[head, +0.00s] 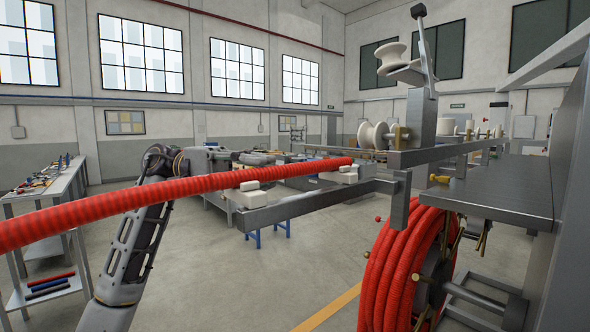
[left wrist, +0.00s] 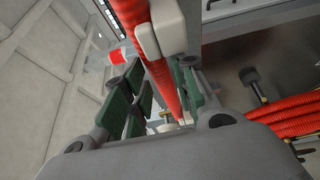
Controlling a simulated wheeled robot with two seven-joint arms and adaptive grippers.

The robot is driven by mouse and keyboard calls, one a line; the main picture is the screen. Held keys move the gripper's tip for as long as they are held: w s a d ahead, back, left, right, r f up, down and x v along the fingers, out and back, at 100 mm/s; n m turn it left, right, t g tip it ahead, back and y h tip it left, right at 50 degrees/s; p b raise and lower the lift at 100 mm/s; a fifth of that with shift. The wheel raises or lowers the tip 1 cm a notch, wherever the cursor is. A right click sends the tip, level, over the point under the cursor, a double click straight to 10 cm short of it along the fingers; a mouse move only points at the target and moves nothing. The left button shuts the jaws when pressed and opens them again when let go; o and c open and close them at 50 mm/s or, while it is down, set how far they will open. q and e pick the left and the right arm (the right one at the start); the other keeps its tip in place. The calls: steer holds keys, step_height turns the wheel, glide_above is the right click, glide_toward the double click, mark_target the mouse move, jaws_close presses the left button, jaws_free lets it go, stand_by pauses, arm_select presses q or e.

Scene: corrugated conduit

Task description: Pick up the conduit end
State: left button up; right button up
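In the left wrist view the conduit (left wrist: 162,78) runs through the picture's middle, beside two pale blocks (left wrist: 168,28). My left gripper (head: 262,157) is behind the conduit in the head view, partly hidden by it. In the left wrist view its green-padded fingers (left wrist: 158,92) are spread apart, with the conduit showing between them. I cannot tell whether they touch it. My right gripper is not in view.
A reel of red conduit (head: 398,268) stands low at the right, below a grey machine table (head: 490,188). The grey rail (head: 290,208) crosses the middle. A tool bench (head: 50,190) stands at the left. The floor between is mostly clear.

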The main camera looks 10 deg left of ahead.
mark_target(275, 174)
arm_select(q)
steer(key=x, duration=0.3)
steer(key=shift+r+p, duration=0.1)
steer(key=shift+p, duration=0.2)
steer(key=shift+s+d, duration=0.1)
steer(key=shift+d, duration=0.35)
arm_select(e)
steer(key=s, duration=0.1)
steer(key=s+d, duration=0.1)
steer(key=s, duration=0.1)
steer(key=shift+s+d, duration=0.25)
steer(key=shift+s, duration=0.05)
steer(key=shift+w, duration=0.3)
arm_select(q)
steer(key=c, duration=0.4)
steer(key=shift+c, duration=0.2)
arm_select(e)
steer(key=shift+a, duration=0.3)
